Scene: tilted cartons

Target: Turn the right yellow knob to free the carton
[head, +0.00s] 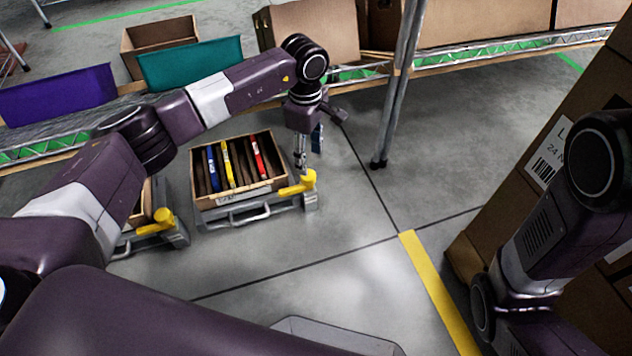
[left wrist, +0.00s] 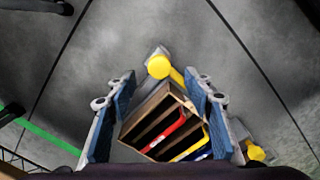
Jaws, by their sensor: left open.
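The right yellow knob (head: 299,185) sits at the front right corner of a brown carton (head: 222,197) held in a grey metal frame. In the left wrist view, this knob (left wrist: 160,67) shows between and slightly beyond the finger tips. The carton (left wrist: 150,101) holds upright red, yellow and blue items among dark dividers. My left gripper (head: 309,155) points down above the knob, open and empty; its blue-padded fingers (left wrist: 160,85) are spread in the wrist view. I cannot tell any contact. My right gripper is out of view.
A second yellow knob (head: 156,221) is on the frame to the left, partly behind my left arm. A metal rack leg (head: 395,100) stands behind right of the gripper. Stacked cartons (head: 520,165) fill the right side. Floor in front is mostly clear, with a yellow line (head: 435,285).

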